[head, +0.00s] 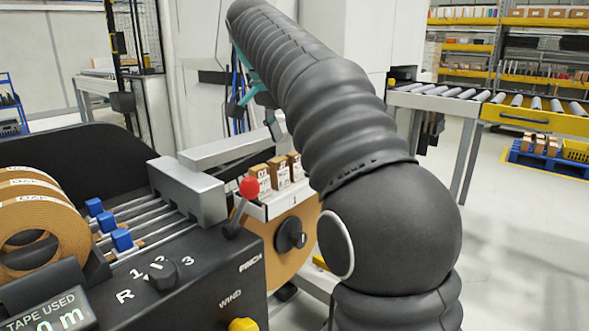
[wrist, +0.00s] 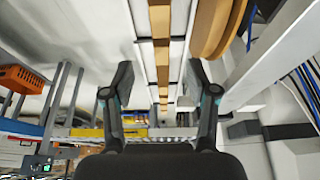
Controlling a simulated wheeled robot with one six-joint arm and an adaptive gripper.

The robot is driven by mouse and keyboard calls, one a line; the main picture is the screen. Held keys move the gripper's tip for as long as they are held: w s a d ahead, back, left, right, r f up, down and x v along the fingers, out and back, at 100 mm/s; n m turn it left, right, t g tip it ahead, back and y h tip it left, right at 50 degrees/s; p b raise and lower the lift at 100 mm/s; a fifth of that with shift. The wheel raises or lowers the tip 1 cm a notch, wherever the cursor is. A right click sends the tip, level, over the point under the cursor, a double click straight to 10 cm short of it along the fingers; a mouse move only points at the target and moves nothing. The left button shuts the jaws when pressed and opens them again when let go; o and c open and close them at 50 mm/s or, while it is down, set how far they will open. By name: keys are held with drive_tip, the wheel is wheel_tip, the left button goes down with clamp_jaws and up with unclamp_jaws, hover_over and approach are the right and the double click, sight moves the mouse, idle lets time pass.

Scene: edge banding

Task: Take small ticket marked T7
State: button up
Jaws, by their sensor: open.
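Small tan tickets with white printed faces stand in a row in a white holder (head: 283,203) marked 1 in the head view. Three show there: a left one (head: 261,180), a middle one (head: 279,173) and a right one (head: 295,166). Their print is too small to read, so I cannot tell which is T7. In the wrist view my gripper (wrist: 163,82) is open, with nothing between its fingers. A row of tan pieces (wrist: 160,22) in a white channel runs through the gap beyond the fingers.
A black machine panel with a red-knobbed lever (head: 249,188), a dial (head: 162,273) and blue sliders (head: 121,239) fills the lower left. Tan tape rolls (head: 40,222) stand at far left. A large tan roll (head: 296,250) hangs below the holder. Open floor lies right.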

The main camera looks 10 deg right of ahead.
sight(291, 154)
drive_tip(key=shift+a+b+x, duration=0.15)
drive_tip(key=shift+b+x, duration=0.3)
drive_tip(key=shift+x, duration=1.45)
drive_tip(key=shift+a+b+x, duration=0.1)
drive_tip(key=shift+b+x, duration=0.3)
drive_tip(key=shift+x, duration=1.5)
drive_tip(key=shift+s+f, duration=0.1)
drive_tip(key=shift+f, duration=0.05)
drive_tip(key=shift+c, duration=0.2)
drive_tip(key=c, duration=0.9)
